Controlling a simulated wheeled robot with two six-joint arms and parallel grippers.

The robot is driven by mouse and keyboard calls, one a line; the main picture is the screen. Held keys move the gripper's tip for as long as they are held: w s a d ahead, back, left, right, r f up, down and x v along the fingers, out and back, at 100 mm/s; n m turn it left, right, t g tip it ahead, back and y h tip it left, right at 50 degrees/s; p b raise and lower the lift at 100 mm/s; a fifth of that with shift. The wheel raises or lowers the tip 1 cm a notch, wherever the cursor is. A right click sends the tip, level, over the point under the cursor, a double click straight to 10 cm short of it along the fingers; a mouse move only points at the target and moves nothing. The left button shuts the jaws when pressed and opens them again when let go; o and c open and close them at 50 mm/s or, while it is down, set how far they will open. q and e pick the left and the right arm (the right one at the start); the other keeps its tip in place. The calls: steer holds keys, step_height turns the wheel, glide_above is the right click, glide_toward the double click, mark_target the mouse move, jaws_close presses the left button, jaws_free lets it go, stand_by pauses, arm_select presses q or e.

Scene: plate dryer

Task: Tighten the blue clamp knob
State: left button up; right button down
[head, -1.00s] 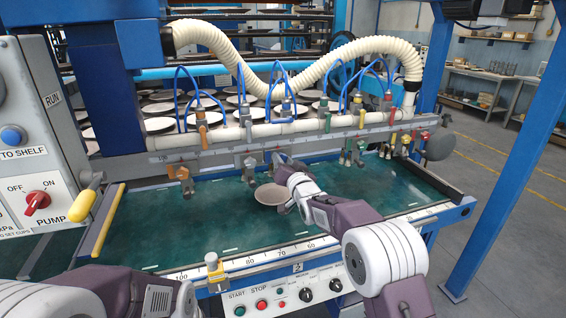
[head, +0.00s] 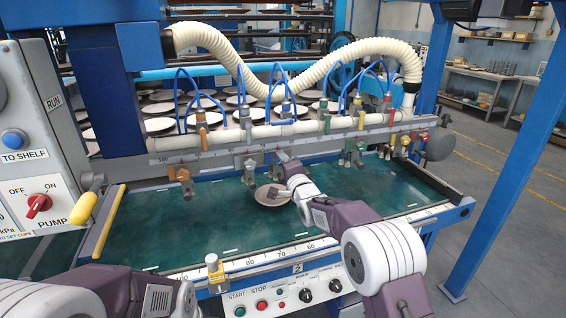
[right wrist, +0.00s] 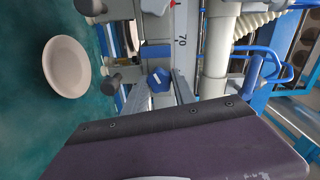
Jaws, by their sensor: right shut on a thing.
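The blue clamp knob (right wrist: 158,78) shows in the right wrist view, below the scale bar marked 70 and between the tips of my right gripper (right wrist: 158,92). The gripper is shut on it. In the head view my right gripper (head: 281,162) is at the lower rail, above the far side of the green table, and it hides the knob. My left arm shows at the lower left of the head view, but its gripper is out of the picture.
A pale plate (head: 270,196) lies on the green table (head: 215,215) just below my right gripper. Other coloured clamps hang along the rail (head: 230,142). A ribbed cream hose (head: 345,52) arches above it. A yellow handle (head: 83,207) is at the left.

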steer(key=m, duration=0.4)
steer(key=shift+m, duration=0.4)
stand_by(0.4)
steer(key=c, duration=1)
jaws_free()
steer(key=shift+c, duration=0.2)
steer(key=v, duration=0.9)
steer(key=shift+b, duration=0.3)
